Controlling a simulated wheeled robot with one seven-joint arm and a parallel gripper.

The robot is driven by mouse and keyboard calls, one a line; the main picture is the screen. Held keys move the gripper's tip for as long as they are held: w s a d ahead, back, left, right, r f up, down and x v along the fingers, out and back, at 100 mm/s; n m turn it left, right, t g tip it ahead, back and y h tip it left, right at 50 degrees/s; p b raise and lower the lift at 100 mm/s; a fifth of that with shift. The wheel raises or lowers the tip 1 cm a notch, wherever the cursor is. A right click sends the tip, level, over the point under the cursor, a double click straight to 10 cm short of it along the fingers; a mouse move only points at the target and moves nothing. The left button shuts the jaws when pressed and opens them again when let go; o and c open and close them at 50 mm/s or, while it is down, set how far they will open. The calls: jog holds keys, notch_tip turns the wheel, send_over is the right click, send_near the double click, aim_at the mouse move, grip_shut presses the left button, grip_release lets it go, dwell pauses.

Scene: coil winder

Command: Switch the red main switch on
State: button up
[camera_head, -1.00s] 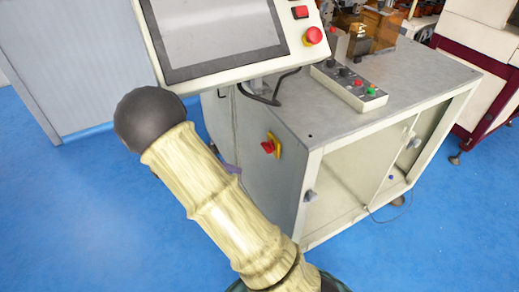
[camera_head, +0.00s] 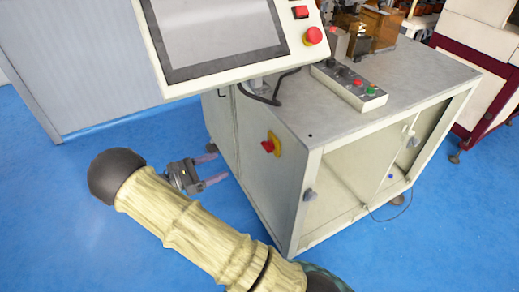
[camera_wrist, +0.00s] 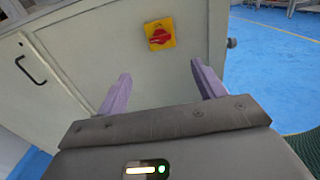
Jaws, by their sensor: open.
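The red main switch (camera_head: 267,146) is a red rotary knob on a yellow plate (camera_head: 275,144), on the side panel of the grey machine cabinet. In the wrist view the red knob (camera_wrist: 159,36) sits on its yellow plate (camera_wrist: 160,43), ahead of and between my fingers, nearer the top of the picture. My gripper (camera_head: 216,168) is open and empty, left of the switch and apart from it in the head view. Its two purple fingers also show in the wrist view (camera_wrist: 160,88), spread wide, with a gap to the panel.
A tilted screen panel (camera_head: 220,35) with a red emergency button (camera_head: 313,36) hangs above the cabinet. A button box (camera_head: 349,86) lies on the cabinet top (camera_head: 410,75). A black door handle (camera_wrist: 31,70) shows at left in the wrist view. Blue floor (camera_head: 60,240) is clear.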

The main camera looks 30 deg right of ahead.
aim_at(264, 148)
jog(key=d, duration=1.6)
jog(key=shift+w, duration=0.25)
jog(key=c, duration=1)
